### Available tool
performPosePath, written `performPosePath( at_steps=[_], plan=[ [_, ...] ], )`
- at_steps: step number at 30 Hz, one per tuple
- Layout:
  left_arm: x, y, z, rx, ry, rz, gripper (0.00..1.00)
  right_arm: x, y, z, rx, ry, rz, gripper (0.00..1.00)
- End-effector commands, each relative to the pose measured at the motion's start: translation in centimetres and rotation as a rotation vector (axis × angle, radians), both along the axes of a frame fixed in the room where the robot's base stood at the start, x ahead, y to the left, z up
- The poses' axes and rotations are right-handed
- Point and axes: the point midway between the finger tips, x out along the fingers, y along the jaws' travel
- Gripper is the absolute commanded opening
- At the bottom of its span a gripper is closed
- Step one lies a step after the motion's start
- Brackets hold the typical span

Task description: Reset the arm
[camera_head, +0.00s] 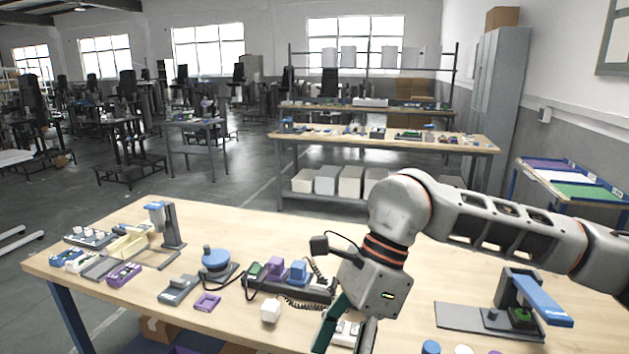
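My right arm enters from the right and reaches over the wooden workbench (225,225). Its forearm is bent down at the wrist, with the orange-ringed joint above the bench. My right gripper (346,338) points down at the front edge of the picture, its dark fingers apart. A small pale item (347,328) shows between the fingers; it seems to lie on the bench behind them, but contact cannot be told. The fingertips are near or past the bottom edge. My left arm and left gripper are not in view.
A grey stand with a blue lever (541,300) stands right of the gripper. A black tray with purple and blue parts (290,283), a white cube (271,311), a blue round device (215,260) and a grey clamp stand (171,228) lie left. The bench's back middle is clear.

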Motion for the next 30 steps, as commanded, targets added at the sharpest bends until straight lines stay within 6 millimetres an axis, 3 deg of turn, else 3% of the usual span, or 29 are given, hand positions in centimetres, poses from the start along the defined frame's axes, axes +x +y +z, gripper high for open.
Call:
performPosePath(
  at_steps=[3,7,10,14,19,23,26,30],
  plan=[
    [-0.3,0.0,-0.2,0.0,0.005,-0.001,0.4,-3.4,4.4,-0.6,0.178,0.159,-0.017,0.69],
    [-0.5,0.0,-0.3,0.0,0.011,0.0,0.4,-6.2,8.6,0.8,0.381,0.35,-0.076,0.69],
    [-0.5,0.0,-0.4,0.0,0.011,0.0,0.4,-7.4,11.1,2.5,0.529,0.505,-0.147,0.69],
    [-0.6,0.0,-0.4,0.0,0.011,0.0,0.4,-7.4,13.1,5.2,0.711,0.721,-0.269,0.69],
    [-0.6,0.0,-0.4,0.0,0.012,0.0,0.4,-4.9,13.6,7.9,0.923,1.017,-0.476,0.69],
    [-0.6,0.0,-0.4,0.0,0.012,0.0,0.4,-1.3,12.3,8.3,1.063,1.252,-0.67,0.69],
    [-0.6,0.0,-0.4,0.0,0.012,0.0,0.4,1.9,10.5,7.1,1.154,1.434,-0.839,0.69],
    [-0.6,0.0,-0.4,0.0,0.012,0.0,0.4,6.1,6.8,3.2,1.258,1.685,-1.1,0.69]
  ],
)
